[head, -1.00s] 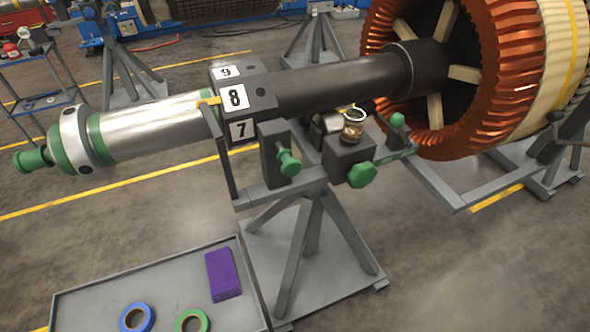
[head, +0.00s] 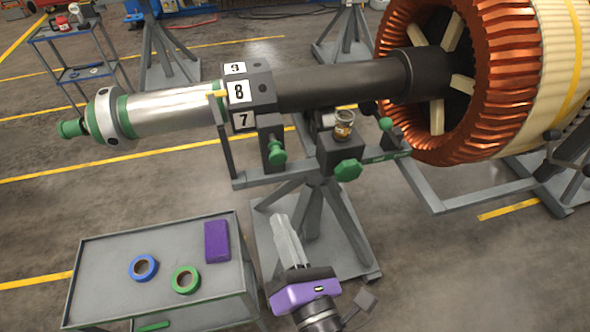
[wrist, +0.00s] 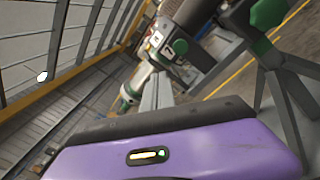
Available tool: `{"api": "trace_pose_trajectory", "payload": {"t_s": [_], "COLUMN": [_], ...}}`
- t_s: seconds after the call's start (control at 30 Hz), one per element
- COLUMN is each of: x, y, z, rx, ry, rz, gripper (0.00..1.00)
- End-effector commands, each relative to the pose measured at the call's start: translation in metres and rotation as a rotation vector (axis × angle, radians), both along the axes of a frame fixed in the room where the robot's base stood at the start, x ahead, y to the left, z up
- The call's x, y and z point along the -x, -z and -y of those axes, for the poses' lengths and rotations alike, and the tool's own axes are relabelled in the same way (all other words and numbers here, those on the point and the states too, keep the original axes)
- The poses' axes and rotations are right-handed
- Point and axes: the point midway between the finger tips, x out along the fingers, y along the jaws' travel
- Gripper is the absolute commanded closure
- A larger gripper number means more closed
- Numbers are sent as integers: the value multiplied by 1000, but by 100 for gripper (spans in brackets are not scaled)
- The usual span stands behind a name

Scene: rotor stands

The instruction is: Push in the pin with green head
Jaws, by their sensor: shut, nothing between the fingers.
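The pin with the green head (head: 277,152) sticks out of a dark block on the stand, below the numbered hub. Its head stands out from the block's face. My gripper (head: 282,220) is in the head view below the pin, in front of the stand's base, apart from the pin. Its pale fingers are together and empty, pointing up. In the wrist view the fingers (wrist: 157,90) also show.
A green knob (head: 347,169) and a small jar (head: 343,126) are right of the pin. The numbered hub (head: 249,90) and dark shaft (head: 335,83) lie above. A grey cart (head: 106,270) with tape rolls and a purple block stands lower left. The copper-coloured rotor (head: 395,30) is at right.

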Motion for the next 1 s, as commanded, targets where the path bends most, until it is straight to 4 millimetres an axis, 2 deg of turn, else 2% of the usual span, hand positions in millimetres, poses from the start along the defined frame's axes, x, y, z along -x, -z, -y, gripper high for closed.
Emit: {"api": "trace_pose_trajectory", "payload": {"t_s": [0.13, 0.3, 0.47, 0.57, 1.0], "x": [-12, -16, -19, -27, -106], "y": [12, 19, 19, 18, 17], "z": [12, 22, 22, 20, -3], "rx": [376, 625, 691, 692, 688], "ry": [87, 131, 135, 134, 134], "rz": [110, 169, 188, 191, 189], "gripper": [100, 100, 100, 100, 100]}}
